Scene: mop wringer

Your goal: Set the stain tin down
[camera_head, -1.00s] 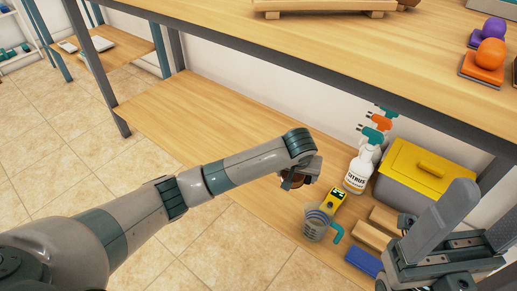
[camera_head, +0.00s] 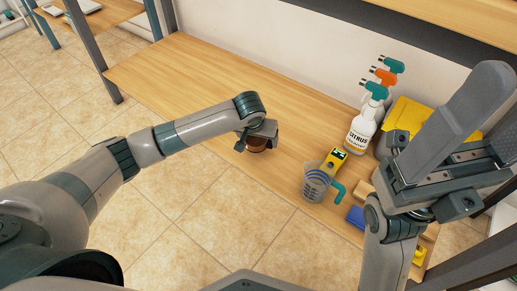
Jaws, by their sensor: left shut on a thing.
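The stain tin (camera_head: 257,144), small, round and brown, is held in my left gripper (camera_head: 255,141) above the lower wooden shelf, near its front edge. The gripper is shut on it and hides part of it. I cannot tell whether the tin's bottom touches the shelf. My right gripper (camera_head: 455,130) is large in the right foreground, away from the tin. Its fingers overlap in this view, so its opening is unclear.
The shelf (camera_head: 190,80) is clear left of and behind the tin.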

